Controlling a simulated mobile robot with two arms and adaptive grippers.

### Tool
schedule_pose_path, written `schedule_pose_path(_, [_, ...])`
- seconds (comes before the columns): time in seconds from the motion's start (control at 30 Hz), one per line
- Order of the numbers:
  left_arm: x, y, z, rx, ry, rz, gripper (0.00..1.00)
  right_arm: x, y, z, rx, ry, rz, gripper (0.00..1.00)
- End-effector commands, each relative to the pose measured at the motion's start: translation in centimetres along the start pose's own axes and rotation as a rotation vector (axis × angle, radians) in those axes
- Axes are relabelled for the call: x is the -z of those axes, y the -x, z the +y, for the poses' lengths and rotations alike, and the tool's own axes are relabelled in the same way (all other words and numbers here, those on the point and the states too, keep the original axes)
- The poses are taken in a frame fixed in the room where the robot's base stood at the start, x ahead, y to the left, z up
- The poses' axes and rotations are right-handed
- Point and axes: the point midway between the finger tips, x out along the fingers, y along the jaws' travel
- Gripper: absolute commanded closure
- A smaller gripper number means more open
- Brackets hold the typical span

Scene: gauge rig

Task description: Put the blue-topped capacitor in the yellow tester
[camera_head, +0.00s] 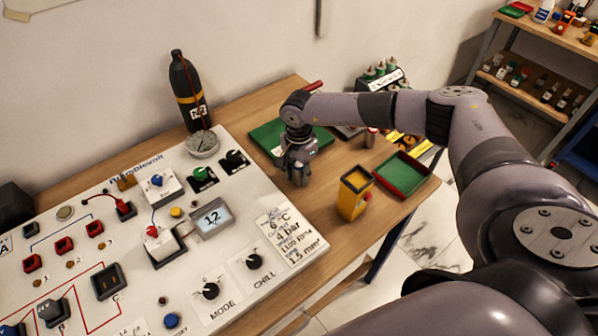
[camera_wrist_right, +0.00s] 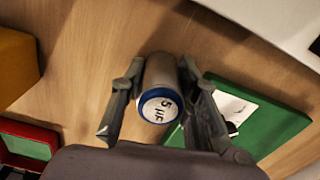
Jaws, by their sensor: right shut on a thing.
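The blue-topped capacitor (camera_wrist_right: 160,95) is a grey cylinder with a blue rim and a white top marked 5 µF. My right gripper (camera_wrist_right: 162,78) is shut on it, with a finger on each side. In the head view this gripper (camera_head: 298,178) points down over the table between the panel and the yellow tester; the capacitor is hidden there. I cannot tell whether it touches the table. The yellow tester (camera_head: 351,201) stands upright to the right of the gripper, apart from it. Its yellow side shows in the wrist view (camera_wrist_right: 14,68). My left gripper is out of view.
A green mat (camera_head: 268,137) with a white label lies behind the gripper. A red-and-green tray (camera_head: 425,184) sits right of the tester near the table's edge. The white control panel (camera_head: 120,230) fills the left. A dark N2 bottle (camera_head: 185,85) and gauge (camera_head: 202,144) stand behind.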

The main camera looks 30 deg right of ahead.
Motion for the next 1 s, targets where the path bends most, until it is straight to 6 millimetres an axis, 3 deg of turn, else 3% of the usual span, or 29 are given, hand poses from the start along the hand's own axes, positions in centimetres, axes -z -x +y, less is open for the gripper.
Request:
schedule_pose_path(0.07, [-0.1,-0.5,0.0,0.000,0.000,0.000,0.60,0.0,-0.4,0.0,0.000,0.000,0.000,0.99])
schedule_pose_path(0.1, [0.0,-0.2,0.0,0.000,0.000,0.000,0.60,0.0,-0.2,0.0,0.000,0.000,0.000,0.69])
schedule_pose_path(0.37, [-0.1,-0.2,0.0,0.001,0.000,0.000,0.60,0.0,-0.2,0.0,0.000,0.000,0.000,0.51])
schedule_pose_path(0.77, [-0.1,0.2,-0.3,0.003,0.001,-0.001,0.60,0.0,0.4,0.0,0.000,0.000,0.000,0.51])
schedule_pose_path(1.0, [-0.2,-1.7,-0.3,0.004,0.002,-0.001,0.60,0.0,4.5,-0.1,0.006,0.001,0.001,0.51])
